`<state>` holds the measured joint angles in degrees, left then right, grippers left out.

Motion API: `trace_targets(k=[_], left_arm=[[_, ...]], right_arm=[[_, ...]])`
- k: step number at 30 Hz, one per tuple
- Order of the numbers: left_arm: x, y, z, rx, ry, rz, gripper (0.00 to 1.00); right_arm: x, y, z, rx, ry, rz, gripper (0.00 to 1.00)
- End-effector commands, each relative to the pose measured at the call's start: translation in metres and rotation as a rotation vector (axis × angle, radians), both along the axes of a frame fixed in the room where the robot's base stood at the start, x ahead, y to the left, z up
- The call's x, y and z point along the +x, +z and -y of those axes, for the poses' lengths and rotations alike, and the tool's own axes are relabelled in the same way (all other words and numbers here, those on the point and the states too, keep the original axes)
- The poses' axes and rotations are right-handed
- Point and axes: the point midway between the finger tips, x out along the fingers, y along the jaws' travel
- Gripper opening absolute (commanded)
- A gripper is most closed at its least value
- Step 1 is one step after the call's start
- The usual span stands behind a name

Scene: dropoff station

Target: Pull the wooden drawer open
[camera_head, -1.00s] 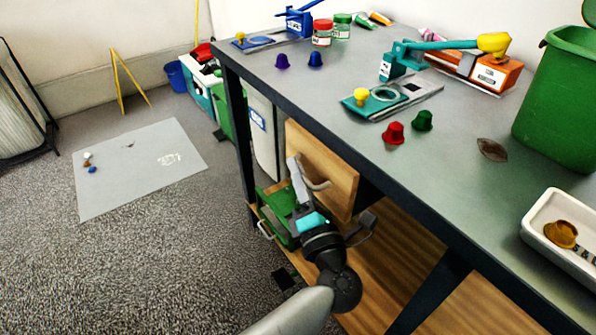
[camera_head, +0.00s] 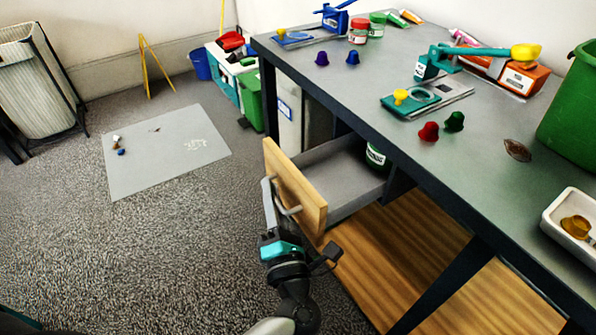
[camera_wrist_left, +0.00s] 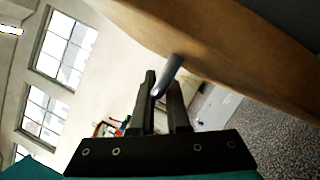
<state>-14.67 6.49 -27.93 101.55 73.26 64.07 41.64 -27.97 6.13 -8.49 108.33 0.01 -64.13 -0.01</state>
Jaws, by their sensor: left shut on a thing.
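The wooden drawer (camera_head: 296,187) stands pulled out from under the grey table, and its grey inside shows. A green jar (camera_head: 377,155) is in the drawer near the back. My left gripper (camera_head: 279,199) is at the drawer's front, shut on its metal handle (camera_head: 290,209). In the left wrist view, the handle (camera_wrist_left: 168,72) passes between the fingers of my left gripper (camera_wrist_left: 160,95), below the wooden front (camera_wrist_left: 215,45). My right gripper is in neither view.
The table (camera_head: 450,185) bears coloured capsules, jars, two capsule presses, a white tray (camera_head: 572,225) and a green bin (camera_head: 575,110). A wooden shelf (camera_head: 385,260) lies below the drawer.

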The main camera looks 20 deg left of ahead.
Motion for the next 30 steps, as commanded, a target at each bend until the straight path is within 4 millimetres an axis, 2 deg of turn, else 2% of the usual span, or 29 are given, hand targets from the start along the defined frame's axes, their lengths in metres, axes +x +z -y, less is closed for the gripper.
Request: trace_targets(k=[1,6,12,18,30], left_arm=[[-0.012,0.006,-0.011,0.009,0.008,0.003,0.00],[-0.041,0.005,-0.034,0.009,0.007,0.005,0.00],[-0.065,0.005,-0.053,0.007,0.006,0.009,0.00],[-0.077,0.005,-0.062,0.007,0.007,0.011,0.00],[-0.080,0.004,-0.065,0.005,0.008,0.013,0.00]], right_arm=[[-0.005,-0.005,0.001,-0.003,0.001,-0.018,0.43],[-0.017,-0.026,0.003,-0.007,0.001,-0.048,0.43],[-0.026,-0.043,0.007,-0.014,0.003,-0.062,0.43],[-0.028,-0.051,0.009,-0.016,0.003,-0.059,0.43],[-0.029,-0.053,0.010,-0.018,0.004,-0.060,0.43]])
